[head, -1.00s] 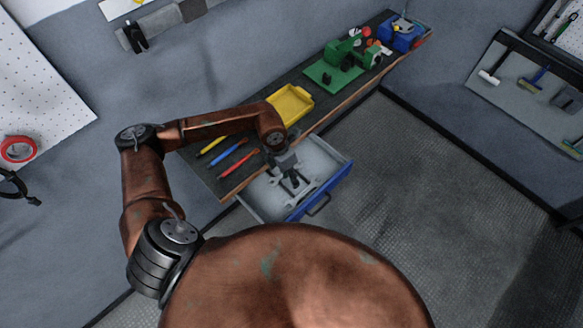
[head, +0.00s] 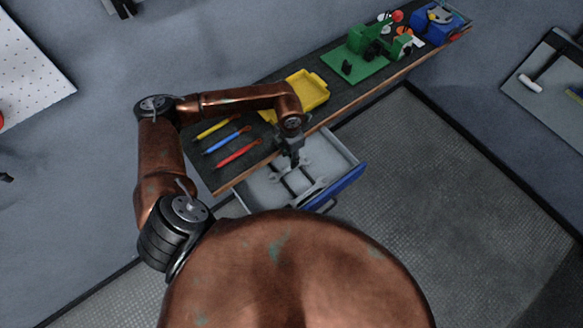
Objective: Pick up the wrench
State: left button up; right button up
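An open drawer (head: 345,187) with a blue front sticks out from under the workbench. Grey, wrench-like shapes (head: 308,192) lie on its light floor; they are small, and I cannot tell the separate tools clearly. My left gripper (head: 293,163) points down over the drawer from the bench side, close above these shapes and partly covering them. Its fingers are too small and dark to show whether they are open or shut, or whether they touch a wrench. My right gripper is not in view.
The dark workbench top (head: 262,155) holds yellow, blue and red (head: 238,154) handled tools, a yellow tray (head: 308,92), a green device (head: 363,58) and a blue box (head: 440,22). Open floor (head: 430,170) lies to the right of the drawer.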

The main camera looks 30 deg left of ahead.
aim_at(290, 168)
pick_arm(q)
notch_tip(290, 168, down, 7)
jog(key=shift+r+p, duration=0.1)
jog(key=shift+p, duration=0.2)
grip_shut()
dwell(0.4)
